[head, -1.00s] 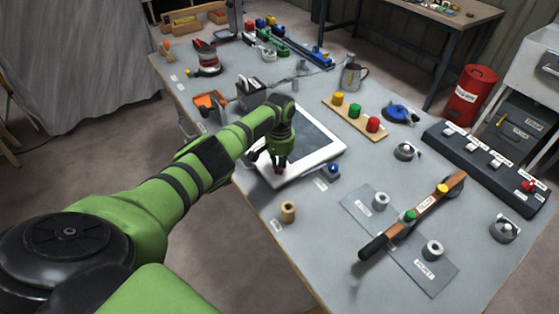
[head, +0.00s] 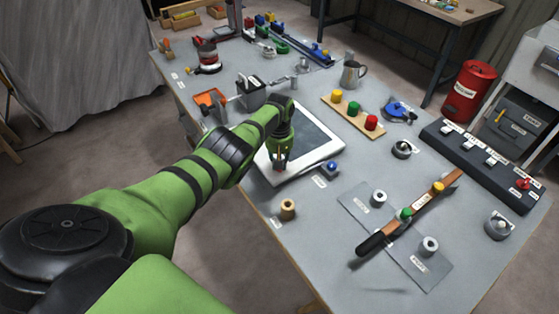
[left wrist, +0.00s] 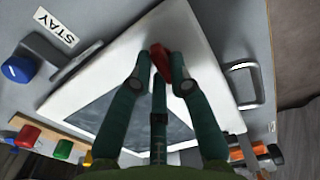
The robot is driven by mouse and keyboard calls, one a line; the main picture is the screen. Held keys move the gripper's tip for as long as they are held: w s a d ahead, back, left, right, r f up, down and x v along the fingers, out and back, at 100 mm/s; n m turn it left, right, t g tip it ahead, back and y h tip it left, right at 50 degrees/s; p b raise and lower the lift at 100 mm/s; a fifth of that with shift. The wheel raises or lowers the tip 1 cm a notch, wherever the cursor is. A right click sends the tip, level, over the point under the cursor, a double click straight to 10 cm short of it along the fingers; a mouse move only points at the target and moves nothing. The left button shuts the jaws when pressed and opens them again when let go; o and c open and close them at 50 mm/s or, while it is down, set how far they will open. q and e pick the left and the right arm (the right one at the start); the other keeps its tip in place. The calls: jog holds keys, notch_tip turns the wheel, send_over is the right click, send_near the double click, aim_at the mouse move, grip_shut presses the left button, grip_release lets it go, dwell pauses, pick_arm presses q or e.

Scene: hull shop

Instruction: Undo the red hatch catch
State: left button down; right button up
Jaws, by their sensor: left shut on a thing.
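The hatch is a white-framed lid (head: 318,159) with a dark grey panel, on the table in front of my left arm. It also fills the middle of the left wrist view (left wrist: 190,30). The red catch (left wrist: 160,58) is at the hatch's near edge, between my left fingertips. My left gripper (head: 279,166) points down at that edge and is shut on the red catch; the fingers hide much of it. In the left wrist view the fingertips (left wrist: 160,72) press on the catch from both sides. My right gripper is not in view.
A blue knob (head: 332,167) beside the hatch has a label reading STAY in the wrist view. A metal handle (left wrist: 243,85) is on the table's side.

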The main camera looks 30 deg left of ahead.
pick_arm(q)
jog(key=shift+n, duration=0.6)
jog(key=shift+a+n, duration=0.1)
jog(key=shift+n, duration=0.2)
jog(key=c, duration=1.1)
grip_release()
jog(key=shift+c, duration=0.2)
jog(key=shift+r, duration=0.9)
notch_tip(320, 180, up, 10)
jog(key=shift+r, duration=0.15)
jog(key=shift+s, duration=0.1)
